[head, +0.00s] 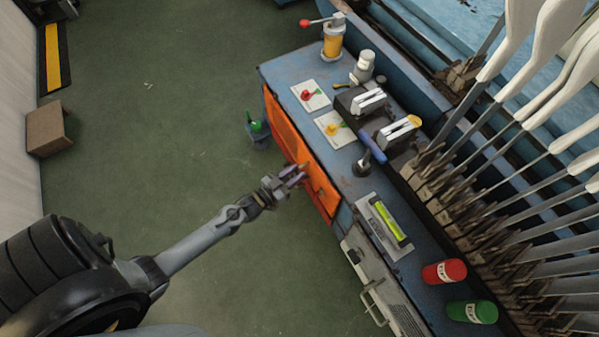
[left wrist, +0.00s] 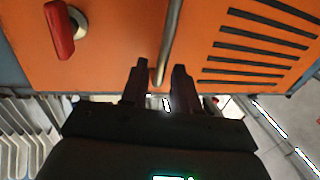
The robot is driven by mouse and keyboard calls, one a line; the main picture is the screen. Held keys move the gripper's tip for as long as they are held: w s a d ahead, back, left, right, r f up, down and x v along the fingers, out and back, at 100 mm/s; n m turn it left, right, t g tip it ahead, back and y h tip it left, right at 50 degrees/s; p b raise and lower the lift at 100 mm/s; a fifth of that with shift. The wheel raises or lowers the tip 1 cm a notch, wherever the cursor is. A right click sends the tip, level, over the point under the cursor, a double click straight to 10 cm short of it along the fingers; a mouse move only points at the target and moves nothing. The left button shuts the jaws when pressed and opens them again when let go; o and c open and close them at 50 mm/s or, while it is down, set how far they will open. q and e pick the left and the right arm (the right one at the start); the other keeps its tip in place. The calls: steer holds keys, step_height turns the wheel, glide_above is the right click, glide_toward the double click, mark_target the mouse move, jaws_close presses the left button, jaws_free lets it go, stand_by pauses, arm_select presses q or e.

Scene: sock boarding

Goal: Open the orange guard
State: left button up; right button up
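The orange guard (head: 287,134) is a panel on the front side of the blue bench, and it looks closed. My left gripper (head: 303,173) is at its face, near the lower right part. In the left wrist view the guard (left wrist: 115,30) fills the top, with dark vent slots on the right and a red latch (left wrist: 60,30) on the left. A grey bar handle (left wrist: 169,40) runs down to between the fingertips of my left gripper (left wrist: 160,72). The fingers are apart, with gaps beside the bar; I cannot tell whether either touches it. My right gripper is not in view.
A grey box with a handle (head: 378,285) is beside the guard. A green-topped item (head: 256,128) stands by the far end. Green floor (head: 180,130) lies open to the left.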

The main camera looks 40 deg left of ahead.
arm_select(q)
steer(key=shift+w+d+b, duration=0.15)
steer(key=shift+w+b, duration=0.2)
steer(key=shift+w, duration=0.75)
jaws_close()
